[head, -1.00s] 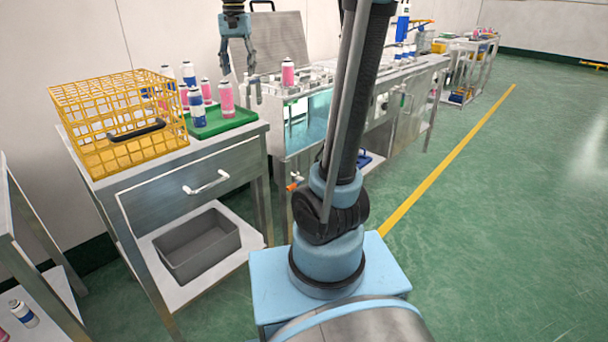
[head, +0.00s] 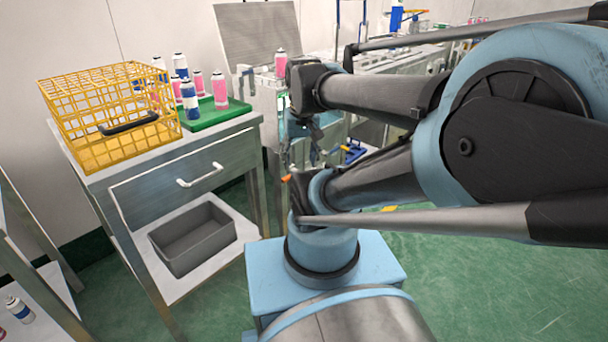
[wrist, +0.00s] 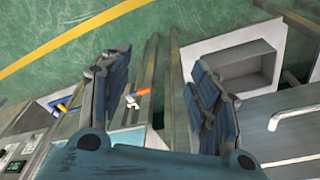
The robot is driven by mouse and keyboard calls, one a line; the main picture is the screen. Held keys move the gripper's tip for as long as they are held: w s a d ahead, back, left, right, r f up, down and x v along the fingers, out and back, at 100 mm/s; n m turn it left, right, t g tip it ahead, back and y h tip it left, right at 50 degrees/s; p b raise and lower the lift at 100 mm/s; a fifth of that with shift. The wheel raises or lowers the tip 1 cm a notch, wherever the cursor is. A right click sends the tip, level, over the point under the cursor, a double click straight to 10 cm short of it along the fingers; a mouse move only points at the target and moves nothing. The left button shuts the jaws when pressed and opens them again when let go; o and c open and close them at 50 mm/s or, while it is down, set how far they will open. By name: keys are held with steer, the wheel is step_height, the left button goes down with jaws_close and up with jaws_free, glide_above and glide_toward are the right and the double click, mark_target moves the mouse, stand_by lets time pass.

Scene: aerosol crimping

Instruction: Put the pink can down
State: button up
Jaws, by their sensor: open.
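One pink can (head: 281,62) with a white top stands upright on the steel machine bench (head: 262,92), apart from my gripper. Several more pink cans, one of them here (head: 219,90), stand with blue-and-white cans on a green tray (head: 214,116). My gripper hangs in front of the bench in the head view (head: 303,145), partly mixed in with my arm. In the wrist view my gripper (wrist: 160,88) has its fingers wide apart with nothing between them. No pink can shows in the wrist view.
A yellow wire basket (head: 105,112) stands on the steel drawer cabinet (head: 165,152) at left. A grey bin (head: 193,240) sits on its lower shelf. An orange-tipped valve or handle (wrist: 142,92) shows between the fingers, farther below. Green floor is open at right.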

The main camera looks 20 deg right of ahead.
steer(key=s+f, duration=0.2)
steer(key=f, duration=0.2)
steer(key=shift+s+d+f, duration=0.15)
steer(key=shift+s+d, duration=0.2)
steer(key=shift+s, duration=0.05)
stand_by(0.9)
